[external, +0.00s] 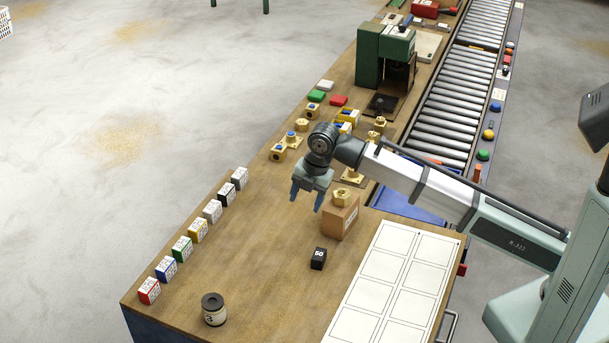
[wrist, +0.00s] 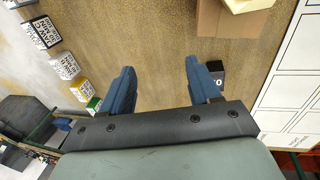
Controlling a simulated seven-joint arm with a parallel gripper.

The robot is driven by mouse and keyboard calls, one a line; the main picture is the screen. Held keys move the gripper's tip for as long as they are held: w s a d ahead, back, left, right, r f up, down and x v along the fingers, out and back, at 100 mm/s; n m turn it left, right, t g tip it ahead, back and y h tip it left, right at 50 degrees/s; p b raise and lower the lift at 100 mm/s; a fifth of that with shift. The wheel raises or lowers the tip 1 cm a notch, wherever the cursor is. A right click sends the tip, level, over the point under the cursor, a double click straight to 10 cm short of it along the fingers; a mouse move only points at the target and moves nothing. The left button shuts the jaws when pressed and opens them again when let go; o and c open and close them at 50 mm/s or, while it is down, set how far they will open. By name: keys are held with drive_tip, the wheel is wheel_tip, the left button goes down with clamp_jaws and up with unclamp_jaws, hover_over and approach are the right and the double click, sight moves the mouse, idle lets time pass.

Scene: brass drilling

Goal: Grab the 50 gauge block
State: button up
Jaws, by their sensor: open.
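The 50 gauge block (external: 318,258) is a small black cube with a white "50" on it. It stands on the wooden bench, just left of the white grid sheet. In the wrist view the black block (wrist: 217,76) shows beside the right finger, which partly hides it. My gripper (external: 306,203) has blue fingers and hangs above the bench, behind and a little left of the block. It is open and empty; in the wrist view bare wood shows between its fingertips (wrist: 159,72).
A cardboard box (external: 341,218) with a brass part (external: 342,196) on top stands close to the right of my gripper. A row of coloured labelled blocks (external: 198,230) lines the left edge. A dark-lidded jar (external: 213,310) stands at front left. The bench middle is clear.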

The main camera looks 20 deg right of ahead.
wheel_tip(320, 180, up, 3)
drive_tip(key=n+g+h, duration=0.1)
drive_tip(key=h, duration=0.1)
hover_over(319, 253)
wheel_tip(319, 253, down, 14)
drive_tip(key=shift+s+r, duration=0.1)
idle(0.3)
clamp_jaws()
idle(0.6)
